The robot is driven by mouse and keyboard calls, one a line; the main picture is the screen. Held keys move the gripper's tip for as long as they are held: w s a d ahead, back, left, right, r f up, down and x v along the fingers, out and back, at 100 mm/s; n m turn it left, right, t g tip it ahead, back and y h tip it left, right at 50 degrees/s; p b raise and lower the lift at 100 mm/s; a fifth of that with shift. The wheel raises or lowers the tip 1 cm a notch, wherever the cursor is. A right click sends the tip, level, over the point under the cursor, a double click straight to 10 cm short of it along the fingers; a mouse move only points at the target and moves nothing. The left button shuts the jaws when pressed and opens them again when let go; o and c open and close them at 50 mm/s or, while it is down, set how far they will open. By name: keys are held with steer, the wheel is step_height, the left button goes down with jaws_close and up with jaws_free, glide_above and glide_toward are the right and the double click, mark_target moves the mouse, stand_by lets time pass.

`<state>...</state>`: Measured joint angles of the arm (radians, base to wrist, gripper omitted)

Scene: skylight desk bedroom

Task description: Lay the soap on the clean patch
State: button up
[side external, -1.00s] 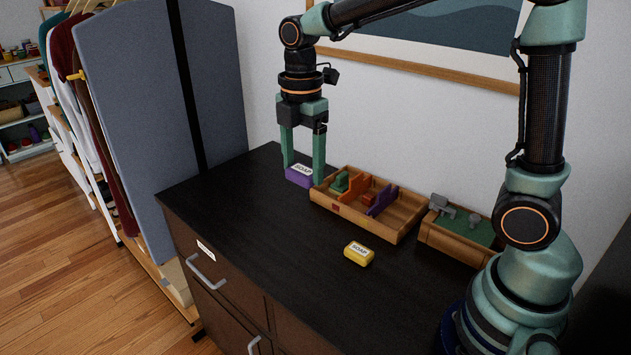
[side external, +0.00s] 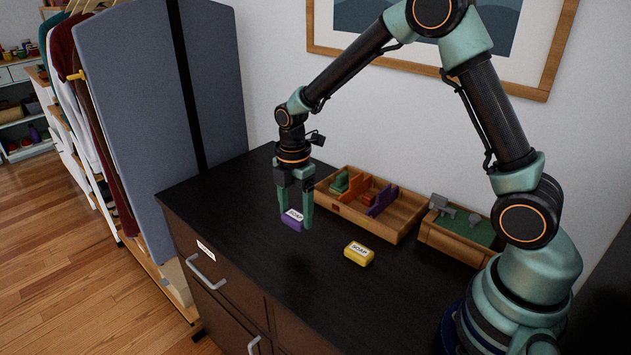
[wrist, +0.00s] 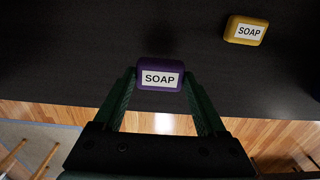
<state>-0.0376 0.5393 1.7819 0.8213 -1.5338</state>
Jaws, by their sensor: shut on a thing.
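A purple soap (side external: 292,220) with a white SOAP label is between the fingers of my gripper (side external: 296,226). It hangs above the dark cabinet top (side external: 240,190), with a faint shadow below it. In the wrist view the purple soap (wrist: 161,87) sits level across the fingertips, label facing the camera. A yellow soap (side external: 359,254) lies on the top to the right of my gripper, apart from it. It also shows at the upper right of the wrist view (wrist: 246,41). I cannot make out a distinct clean patch on the dark surface.
A wooden tray (side external: 385,229) with green, orange and purple pieces stands behind, near the wall. A second wooden box (side external: 450,243) with a green inside and grey pieces is to its right. The cabinet top's left and front areas are free up to the edge.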

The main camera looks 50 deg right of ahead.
mark_target(297, 244)
steer(key=shift+f, duration=3)
steer(key=shift+f, duration=0.1)
steer(key=o, duration=1.3)
step_height(297, 244, up, 12)
steer(key=shift+r, duration=0.2)
steer(key=shift+s+d+r+m+t, duration=0.25)
steer(key=shift+s+r+m+t, duration=0.7)
steer(key=shift+s+r+m, duration=1.65)
steer(key=shift+s+d+r+m+t, duration=0.3)
steer(key=shift+s+r+m+t, duration=0.8)
steer(key=shift+s+m, duration=1.75)
steer(key=shift+s+d+r+m+t, duration=0.25)
steer(key=shift+s+r+m+t, duration=0.5)
steer(key=shift+s+r+m, duration=2.05)
steer(key=shift+w+f+m, duration=0.3)
steer(key=shift+w+m, duration=0.1)
steer(key=shift+w, duration=0.1)
steer(key=shift+w+f+m, duration=0.3)
steer(key=shift+w+m, duration=0.05)
steer(key=shift+w, duration=0.15)
